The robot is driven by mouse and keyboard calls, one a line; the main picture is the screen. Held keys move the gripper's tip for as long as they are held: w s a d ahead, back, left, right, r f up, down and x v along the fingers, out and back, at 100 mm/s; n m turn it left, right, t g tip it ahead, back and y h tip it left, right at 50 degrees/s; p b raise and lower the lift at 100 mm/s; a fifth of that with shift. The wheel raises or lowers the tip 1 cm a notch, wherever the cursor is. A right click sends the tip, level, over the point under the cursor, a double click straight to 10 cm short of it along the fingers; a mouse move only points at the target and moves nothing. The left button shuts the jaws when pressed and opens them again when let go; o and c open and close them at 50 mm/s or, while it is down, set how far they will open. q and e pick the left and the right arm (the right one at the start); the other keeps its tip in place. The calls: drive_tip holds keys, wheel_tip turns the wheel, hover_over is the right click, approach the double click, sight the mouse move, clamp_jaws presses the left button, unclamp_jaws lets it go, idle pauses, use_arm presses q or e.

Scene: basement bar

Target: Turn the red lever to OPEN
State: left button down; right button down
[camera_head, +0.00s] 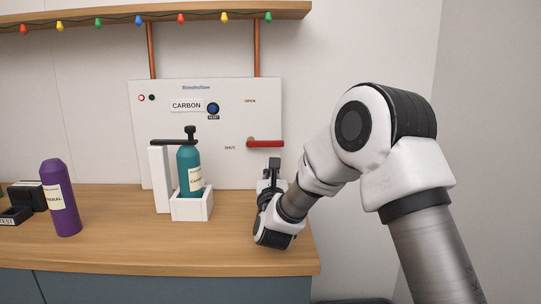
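The red lever (267,144) is on the white wall panel (228,126). It lies about level, with its pivot at its left end and its handle reaching right. The word OPEN is printed above it and SHUT to the left of its pivot. My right gripper (272,165) is just below the lever, with its dark fingers pointing up towards it. I cannot tell whether the fingers touch the lever or how far apart they are. My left gripper is out of view.
A teal CARBON bottle (187,158) stands in a white holder (191,210) left of my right gripper. A purple bottle (66,208) and dark blocks (27,198) stand farther left on the wooden counter (125,228). A shelf (250,11) with coloured bulbs hangs above.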

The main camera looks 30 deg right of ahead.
sight(266, 144)
drive_tip(key=x, duration=0.6)
drive_tip(key=shift+p, duration=0.3)
drive_tip(key=shift+w+d, duration=0.15)
drive_tip(key=shift+w, duration=0.05)
